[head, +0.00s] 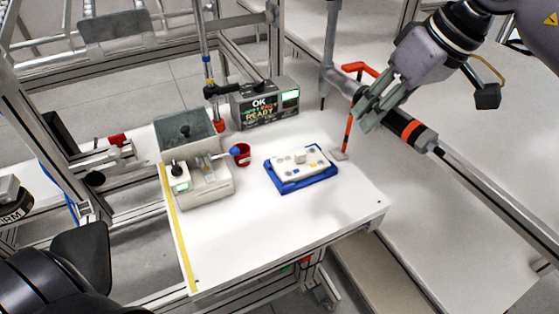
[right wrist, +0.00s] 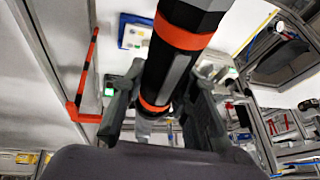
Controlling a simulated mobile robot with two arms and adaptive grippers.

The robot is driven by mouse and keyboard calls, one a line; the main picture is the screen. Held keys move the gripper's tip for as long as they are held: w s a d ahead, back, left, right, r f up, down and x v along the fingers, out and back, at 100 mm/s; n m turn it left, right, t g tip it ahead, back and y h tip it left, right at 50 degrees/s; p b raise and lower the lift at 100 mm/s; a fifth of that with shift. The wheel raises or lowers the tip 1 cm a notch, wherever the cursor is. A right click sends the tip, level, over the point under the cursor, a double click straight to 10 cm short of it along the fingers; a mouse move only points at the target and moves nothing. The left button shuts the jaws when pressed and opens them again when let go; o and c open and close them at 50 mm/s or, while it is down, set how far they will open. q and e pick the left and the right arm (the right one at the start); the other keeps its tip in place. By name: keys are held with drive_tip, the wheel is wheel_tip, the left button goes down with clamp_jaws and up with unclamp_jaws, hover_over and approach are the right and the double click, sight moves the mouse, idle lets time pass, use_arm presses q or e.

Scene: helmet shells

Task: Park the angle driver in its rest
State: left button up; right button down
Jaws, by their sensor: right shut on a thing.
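The angle driver (head: 411,131) is a long grey and black tool with orange bands. My right gripper (head: 375,108) is shut around its body and holds it above the table's right side. The driver body also fills the middle of the right wrist view (right wrist: 168,68), between the fingers (right wrist: 165,110). An orange-red bent post (head: 347,132), which looks like the rest, stands on a small plate at the table's right edge, partly hidden behind the driver and gripper. It shows left of the driver in the right wrist view (right wrist: 87,75). Contact between them cannot be told. My left gripper is out of view.
The white table (head: 270,230) carries a blue tray (head: 305,183) with a white part, a red cup (head: 242,155), a display box (head: 265,104) and a grey bin (head: 187,133). The table front is clear.

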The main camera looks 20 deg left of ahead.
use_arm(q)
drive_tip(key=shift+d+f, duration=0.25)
use_arm(e)
drive_tip(key=shift+w+d, duration=0.2)
drive_tip(key=shift+d, duration=1.2)
drive_tip(key=shift+w+d, duration=0.2)
drive_tip(key=shift+d, duration=1.15)
drive_tip(key=shift+a, duration=0.1)
